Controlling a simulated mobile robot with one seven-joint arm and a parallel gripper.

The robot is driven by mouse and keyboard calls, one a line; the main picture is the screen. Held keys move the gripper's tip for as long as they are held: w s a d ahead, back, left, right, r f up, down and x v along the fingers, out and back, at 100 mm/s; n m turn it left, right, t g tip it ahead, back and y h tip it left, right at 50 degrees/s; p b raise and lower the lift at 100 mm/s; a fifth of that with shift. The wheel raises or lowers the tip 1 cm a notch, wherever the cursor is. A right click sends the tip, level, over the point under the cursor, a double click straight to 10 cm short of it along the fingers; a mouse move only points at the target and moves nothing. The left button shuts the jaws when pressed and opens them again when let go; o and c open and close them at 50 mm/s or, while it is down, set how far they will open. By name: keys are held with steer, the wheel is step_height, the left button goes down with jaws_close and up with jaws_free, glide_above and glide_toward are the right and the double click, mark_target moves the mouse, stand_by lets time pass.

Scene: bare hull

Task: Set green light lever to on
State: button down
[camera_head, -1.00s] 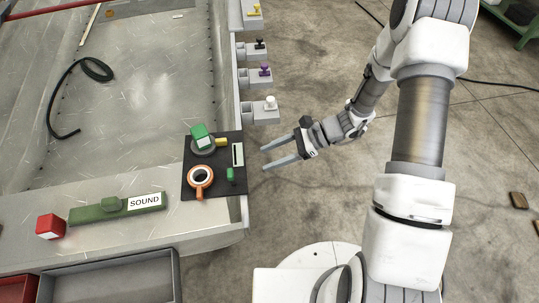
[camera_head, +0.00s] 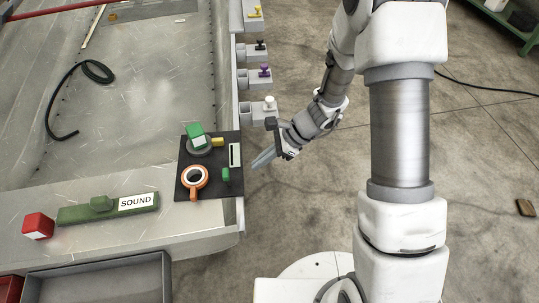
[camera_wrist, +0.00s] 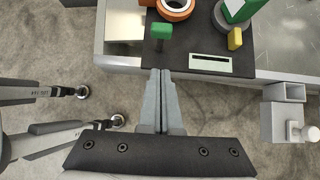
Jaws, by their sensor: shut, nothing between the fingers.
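A black panel (camera_head: 208,188) lies at the right edge of the metal hull and shows at the top of the wrist view (camera_wrist: 185,42). A small green lever (camera_head: 226,175) stands near its right side; it also shows in the wrist view (camera_wrist: 161,32). Beside it is a pale slotted plate (camera_head: 235,155). The panel also carries an orange ring (camera_head: 194,178), a green block (camera_head: 195,132) on a round grey base and a yellow knob (camera_head: 217,142). My gripper (camera_head: 256,165) is shut and empty, right of the panel. In the wrist view its fingertips (camera_wrist: 161,72) point toward the green lever, apart from it.
A green bar labelled SOUND (camera_head: 85,213) and a red cube (camera_head: 38,226) lie to the left. Grey brackets with white (camera_head: 269,103), purple (camera_head: 264,70) and other knobs line the hull's right side. A grey tray (camera_head: 100,280) is in front. Floor to the right is open.

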mark_target(226, 175)
steer(key=a, duration=0.2)
steer(key=a+f, duration=0.1)
steer(key=a, duration=0.1)
steer(key=a+f+b, duration=0.1)
steer(key=a, duration=0.1)
steer(key=shift+s+f, duration=0.25)
steer(key=shift+s, duration=0.1)
steer(key=shift+r, duration=0.1)
